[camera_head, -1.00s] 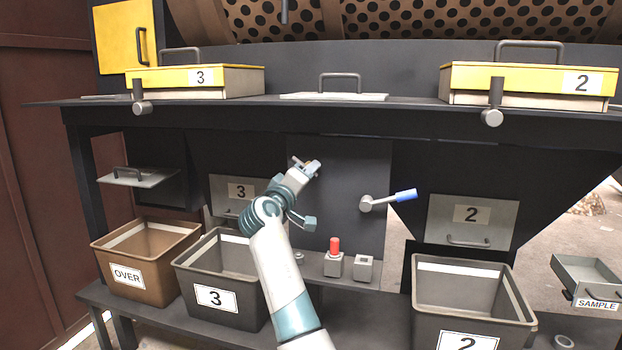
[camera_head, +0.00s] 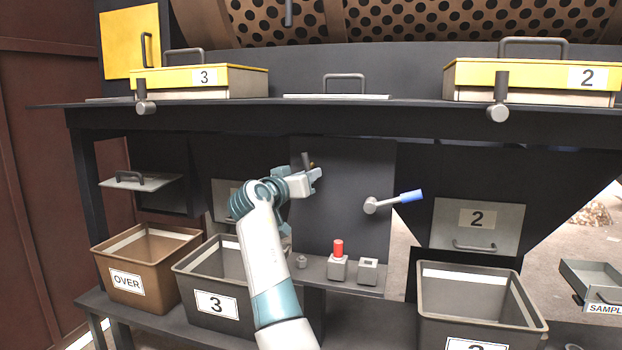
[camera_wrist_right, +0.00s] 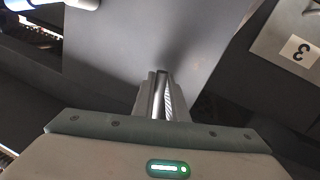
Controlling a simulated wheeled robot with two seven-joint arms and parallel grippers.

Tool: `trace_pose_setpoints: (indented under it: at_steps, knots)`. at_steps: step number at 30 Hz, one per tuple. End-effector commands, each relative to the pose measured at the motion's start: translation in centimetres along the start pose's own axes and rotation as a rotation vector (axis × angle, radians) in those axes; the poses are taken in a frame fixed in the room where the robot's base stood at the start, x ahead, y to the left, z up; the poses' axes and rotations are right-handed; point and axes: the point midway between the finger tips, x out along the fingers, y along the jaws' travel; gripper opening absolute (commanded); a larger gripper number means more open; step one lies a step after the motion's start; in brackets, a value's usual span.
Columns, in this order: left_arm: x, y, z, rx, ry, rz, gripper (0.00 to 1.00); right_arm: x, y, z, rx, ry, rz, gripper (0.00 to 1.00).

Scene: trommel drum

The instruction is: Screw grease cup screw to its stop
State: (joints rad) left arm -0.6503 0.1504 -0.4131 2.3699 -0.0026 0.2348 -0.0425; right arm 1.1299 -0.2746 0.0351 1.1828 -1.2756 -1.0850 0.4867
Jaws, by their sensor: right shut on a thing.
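My right gripper (camera_head: 313,177) is at the dark upright panel (camera_head: 345,210), near its upper left. It is shut on a small part that I take for the grease cup screw; the fingers hide most of it. In the right wrist view the fingers (camera_wrist_right: 165,97) are close together against the grey panel (camera_wrist_right: 150,40), with a narrow bright, ridged metal piece (camera_wrist_right: 168,100) between them. A small dark and brass-coloured fitting (camera_head: 308,161) shows just above the fingertips in the head view. How far the screw is in cannot be seen. My left gripper is not in view.
A blue-handled lever (camera_head: 408,197) sticks out of the panel to the right. Below, a shelf holds a red button box (camera_head: 338,267) and a grey box (camera_head: 368,272). Bin 3 (camera_head: 216,304), the OVER bin (camera_head: 145,265) and bin 2 (camera_head: 475,300) stand lower down.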

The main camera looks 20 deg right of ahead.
Motion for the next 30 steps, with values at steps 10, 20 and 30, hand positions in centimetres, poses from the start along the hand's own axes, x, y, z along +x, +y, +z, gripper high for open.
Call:
trace_pose_setpoints:
  at_steps: [10, 20, 30]
  knots:
    - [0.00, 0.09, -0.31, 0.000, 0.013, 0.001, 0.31, -0.16, -0.29, -0.78, 0.194, -0.026, -0.011, 0.00]
    - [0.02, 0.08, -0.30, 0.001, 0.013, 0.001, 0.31, -0.17, -0.27, -0.89, 0.237, -0.033, -0.012, 0.00]
    - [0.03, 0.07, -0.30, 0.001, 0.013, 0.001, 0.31, -0.14, -0.20, -0.95, 0.237, -0.032, -0.011, 0.31]
